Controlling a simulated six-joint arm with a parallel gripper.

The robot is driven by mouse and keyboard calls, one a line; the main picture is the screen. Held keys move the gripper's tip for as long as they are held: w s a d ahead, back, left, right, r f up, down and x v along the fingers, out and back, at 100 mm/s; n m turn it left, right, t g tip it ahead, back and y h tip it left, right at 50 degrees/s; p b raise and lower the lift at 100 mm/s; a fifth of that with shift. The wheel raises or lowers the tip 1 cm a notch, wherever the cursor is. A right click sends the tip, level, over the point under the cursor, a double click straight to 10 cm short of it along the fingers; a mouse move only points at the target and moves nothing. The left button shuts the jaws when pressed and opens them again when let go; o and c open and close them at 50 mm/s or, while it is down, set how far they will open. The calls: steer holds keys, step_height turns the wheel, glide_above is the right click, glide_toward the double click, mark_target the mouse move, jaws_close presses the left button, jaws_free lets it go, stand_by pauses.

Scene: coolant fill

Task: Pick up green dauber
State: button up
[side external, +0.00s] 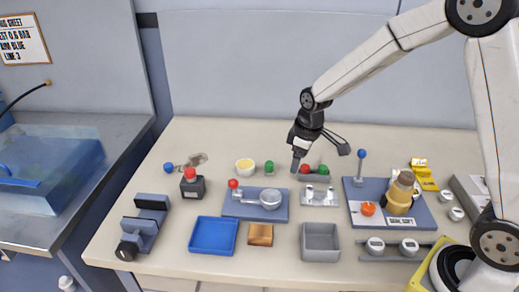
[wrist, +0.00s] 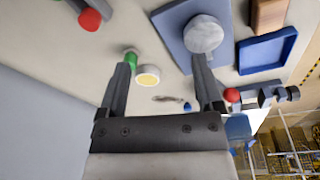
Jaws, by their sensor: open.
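A small green cylinder (side external: 269,167) stands on the bench beside a yellow-filled cup (side external: 244,166). In the wrist view the green cylinder (wrist: 131,60) shows by the left fingertip, partly hidden behind it. I cannot tell for certain which green thing is the dauber. My gripper (side external: 318,158) is open and empty above the bench, near the holder. Its spread fingers (wrist: 162,65) show nothing held between them.
A blue plate (side external: 279,211) with a metal bowl lies in front. A blue tray (side external: 213,236), wooden block (side external: 261,235) and grey bin (side external: 320,243) line the front. A blue-knobbed lever (side external: 361,155) stands right of my gripper. A red button box (side external: 191,184) stands left.

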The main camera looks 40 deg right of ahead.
mark_target(270, 163)
steer(key=w+d+f+n, duration=0.1)
steer(key=w+n, duration=0.1)
steer(key=w, duration=0.2)
steer(key=w+d+f+n, duration=0.1)
steer(key=w+n, duration=0.1)
steer(key=w, duration=0.3)
steer(key=w+d+f+n+g, duration=0.1)
steer(key=w+f+n, duration=0.1)
steer(key=w, duration=0.2)
steer(key=shift+w+d+y, duration=0.2)
steer(key=shift+w+y, duration=0.1)
steer(key=shift+y, duration=0.1)
steer(key=shift+f, duration=0.1)
steer(key=shift+w+a+f, duration=0.1)
steer(key=shift+a+f, duration=0.05)
steer(key=shift+f, duration=1.05)
steer(key=shift+f, duration=0.1)
steer(key=shift+w+a+f, duration=0.1)
steer(key=shift+a+f, duration=0.1)
steer(key=shift+f, duration=1.05)
steer(key=shift+w+a+f, duration=0.1)
steer(key=shift+a+f, duration=0.05)
steer(key=shift+f, duration=1.1)
steer(key=shift+c, duration=0.2)
jaws_close()
